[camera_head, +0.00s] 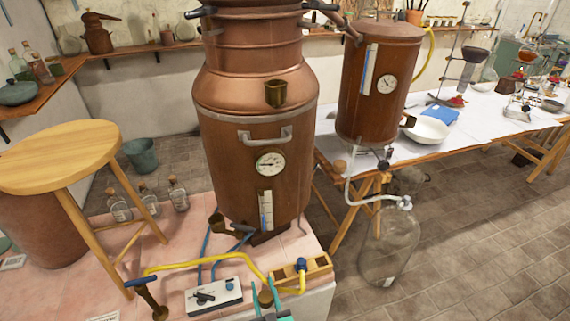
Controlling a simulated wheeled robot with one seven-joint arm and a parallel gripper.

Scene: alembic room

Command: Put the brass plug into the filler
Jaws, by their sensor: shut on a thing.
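My gripper (270,289), with teal fingers, is at the bottom edge, in front of the copper still. It is shut on the brass plug (265,297), a small dull-gold piece between the fingers. The lower part of the gripper is cut off by the picture's edge. The filler appears to be the open brass cup (276,92) on the front shoulder of the large copper still (225,145). The gripper and plug are well below the filler and apart from it.
A yellow hose (190,263), a white switch box (214,297) and a wooden block (315,267) with a blue knob lie near my gripper. A brass spout (217,224) juts from the still's base. A wooden stool (62,155) stands left; a glass carboy (388,250) stands right.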

